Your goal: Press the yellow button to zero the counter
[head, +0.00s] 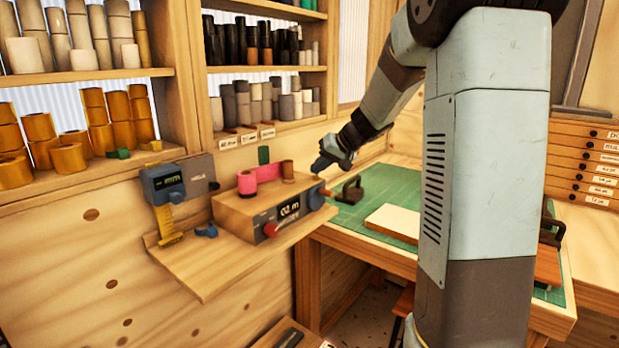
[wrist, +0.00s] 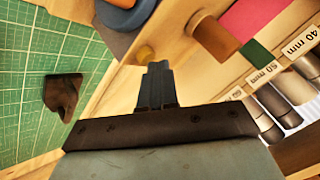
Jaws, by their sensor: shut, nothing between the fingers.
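The counter is a wooden box with a dark front panel (head: 283,217) on the shelf, and its display reads about "02 m" in the head view. The yellow button (wrist: 145,53) shows in the wrist view as a small round knob on the wooden face, beside a large blue knob (wrist: 118,14). My gripper (wrist: 157,66) is shut and empty, with its tips very close to the button, just below and right of it in the picture. I cannot tell whether they touch. In the head view my gripper (head: 322,166) is at the box's right end; the button is not clearly visible there.
A dark clamp-like tool (head: 350,190) lies on the green mat (head: 385,188) at right.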

